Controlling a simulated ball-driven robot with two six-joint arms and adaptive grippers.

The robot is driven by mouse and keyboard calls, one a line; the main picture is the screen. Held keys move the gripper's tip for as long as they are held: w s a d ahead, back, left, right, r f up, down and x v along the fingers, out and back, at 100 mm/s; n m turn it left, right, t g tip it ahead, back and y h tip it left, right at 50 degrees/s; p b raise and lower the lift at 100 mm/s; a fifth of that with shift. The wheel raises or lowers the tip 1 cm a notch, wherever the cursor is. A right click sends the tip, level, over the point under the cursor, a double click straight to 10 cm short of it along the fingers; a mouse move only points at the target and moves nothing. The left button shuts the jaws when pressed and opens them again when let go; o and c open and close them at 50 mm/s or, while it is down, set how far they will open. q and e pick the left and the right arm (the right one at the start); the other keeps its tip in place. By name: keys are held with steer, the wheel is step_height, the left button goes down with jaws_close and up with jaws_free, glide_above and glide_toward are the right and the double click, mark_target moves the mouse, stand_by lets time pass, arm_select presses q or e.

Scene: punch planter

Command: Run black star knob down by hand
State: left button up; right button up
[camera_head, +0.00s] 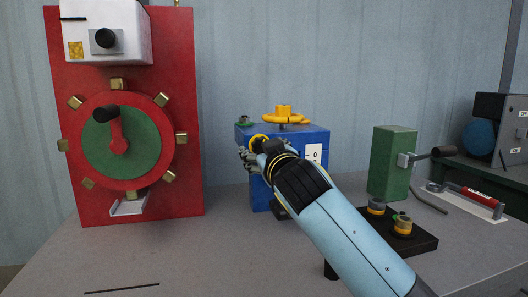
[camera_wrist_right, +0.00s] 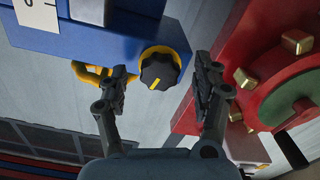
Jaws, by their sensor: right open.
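A black lobed knob (camera_wrist_right: 158,72) with a yellow pointer line sits in a yellow ring on the blue box (camera_wrist_right: 95,38), seen in the right wrist view. My right gripper (camera_wrist_right: 164,78) is open, with one finger on each side of the knob in that view. I cannot tell whether either finger touches it. In the head view my right gripper (camera_head: 248,160) is at the left front of the blue box (camera_head: 315,140). A yellow ring (camera_head: 258,141) shows beside it; the gripper and arm hide the knob there. My left gripper is not in view.
A red panel (camera_head: 180,60) with a green disc (camera_head: 95,150) and crank stands left of the blue box. A yellow handwheel (camera_head: 283,112) tops the box. A green block (camera_head: 390,165) and a black base (camera_head: 425,243) stand to the right. The grey table (camera_head: 220,260) is clear in front.

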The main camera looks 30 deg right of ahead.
steer(key=v, duration=1.1)
steer(key=shift+s, duration=0.3)
step_height(320, 180, up, 10)
stand_by(0.4)
